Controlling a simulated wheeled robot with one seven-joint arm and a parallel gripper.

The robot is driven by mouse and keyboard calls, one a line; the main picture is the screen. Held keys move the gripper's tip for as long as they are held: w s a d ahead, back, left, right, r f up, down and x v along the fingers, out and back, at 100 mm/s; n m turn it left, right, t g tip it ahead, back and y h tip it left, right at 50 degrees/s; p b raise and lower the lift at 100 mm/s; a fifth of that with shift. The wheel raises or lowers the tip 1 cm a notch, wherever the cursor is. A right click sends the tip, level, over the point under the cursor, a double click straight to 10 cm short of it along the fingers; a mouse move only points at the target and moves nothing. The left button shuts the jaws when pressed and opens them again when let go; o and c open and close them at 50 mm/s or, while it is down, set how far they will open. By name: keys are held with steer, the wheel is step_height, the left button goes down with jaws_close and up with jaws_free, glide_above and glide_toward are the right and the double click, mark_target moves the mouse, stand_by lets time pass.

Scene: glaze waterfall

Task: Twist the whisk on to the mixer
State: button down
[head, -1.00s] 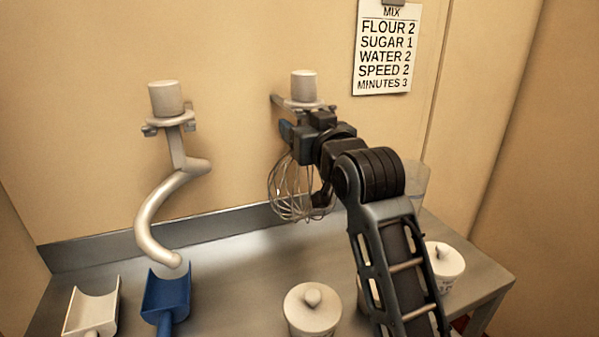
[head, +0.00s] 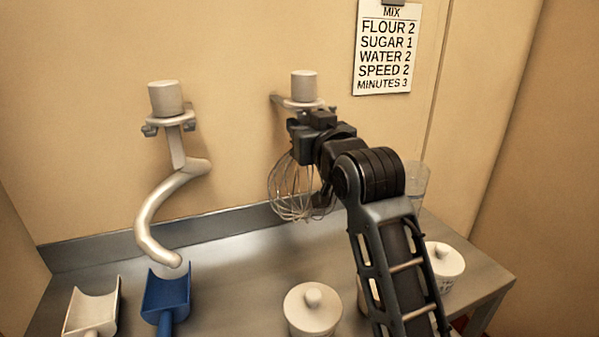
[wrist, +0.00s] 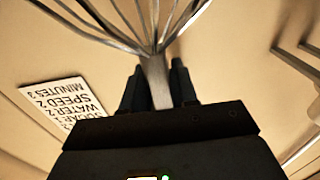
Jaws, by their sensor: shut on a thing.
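The wire whisk (head: 294,190) hangs upright below the right-hand wall bracket (head: 308,104), its wires pointing down. My gripper (head: 300,138) is just under that bracket and shut on the whisk's stem. In the wrist view the stem (wrist: 157,82) runs between the two dark fingers of my gripper (wrist: 158,85), with the wires spreading out beyond. My gripper hides the top of the stem in the head view, so I cannot tell whether it still sits in the bracket. The mixer cannot be made out in these frames.
A thick curved dough hook (head: 165,210) hangs from the left bracket. Below, the metal counter (head: 235,270) holds a white scoop (head: 92,308), a blue scoop (head: 166,295), lidded pots (head: 312,310) and a clear container (head: 417,183). A recipe sheet (head: 385,50) is on the wall.

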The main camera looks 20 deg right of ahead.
steer(key=shift+r+p, duration=0.65)
steer(key=shift+r, duration=0.2)
steer(key=shift+s, duration=0.1)
steer(key=shift+s+r, duration=0.1)
steer(key=shift+s, duration=0.15)
steer(key=shift+s+p, duration=0.85)
steer(key=shift+s, duration=1.95)
steer(key=s+p, duration=0.1)
steer(key=s, duration=0.8)
steer(key=shift+s, duration=0.35)
